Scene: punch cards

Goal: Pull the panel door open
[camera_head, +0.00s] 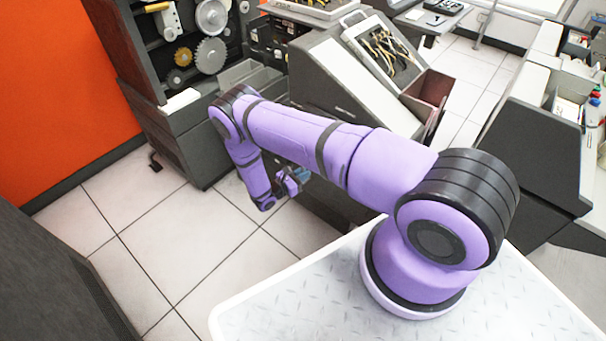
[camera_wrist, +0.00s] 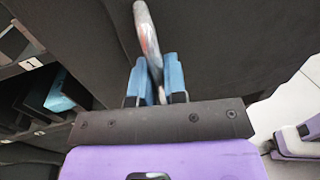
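In the wrist view, a bare metal handle (camera_wrist: 147,30) stands out from a dark panel door (camera_wrist: 235,45). The two blue fingers of my gripper (camera_wrist: 157,80) sit on either side of the handle, close against it, and look shut on it. In the head view, my gripper (camera_head: 291,181) is low, beside the dark machine front. The handle is not clear there, and my arm hides much of the panel. I cannot tell how far the door stands open.
Numbered shelf slots (camera_wrist: 35,64) with a blue item (camera_wrist: 62,92) show left in the wrist view. A dark cabinet with gears (camera_head: 208,55) stands behind my gripper. A sloped desk console (camera_head: 345,85) is beside my arm. Tiled floor (camera_head: 190,235) is clear at left.

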